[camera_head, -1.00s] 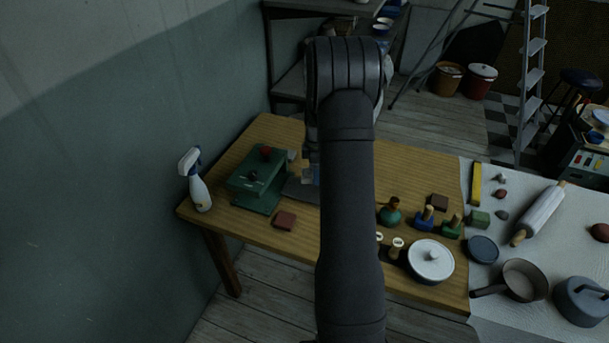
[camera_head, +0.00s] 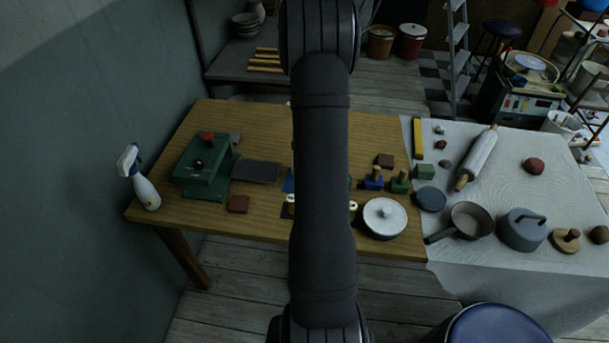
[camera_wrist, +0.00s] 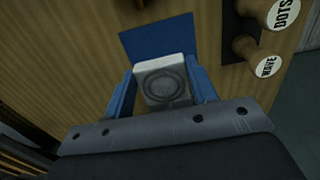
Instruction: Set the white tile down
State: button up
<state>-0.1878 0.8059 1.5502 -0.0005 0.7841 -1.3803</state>
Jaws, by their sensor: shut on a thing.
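The white tile (camera_wrist: 162,82), marked with a grey ring pattern, shows in the wrist view. My gripper (camera_wrist: 164,88) is shut on it, with one blue finger on each side. Beyond the tile is a flat blue square (camera_wrist: 158,37) on the wooden table. The tile overlaps the near edge of the square in the picture; I cannot tell whether it touches the square or the table. In the head view my arm hides the gripper and the tile, and only a sliver of the blue square (camera_head: 289,181) shows.
Stamps labelled DOTS (camera_wrist: 276,14) and WAVE (camera_wrist: 262,60) stand right of the blue square in the wrist view. The wooden table (camera_head: 260,125) also holds a green press (camera_head: 203,170), a dark slab (camera_head: 256,172), a brown block (camera_head: 237,204) and a lidded white pot (camera_head: 384,217).

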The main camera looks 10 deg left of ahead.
jog(key=shift+f, duration=2.75)
jog(key=shift+f, duration=0.15)
jog(key=o, duration=1.1)
notch_tip(320, 180, up, 12)
jog(key=shift+r, duration=0.15)
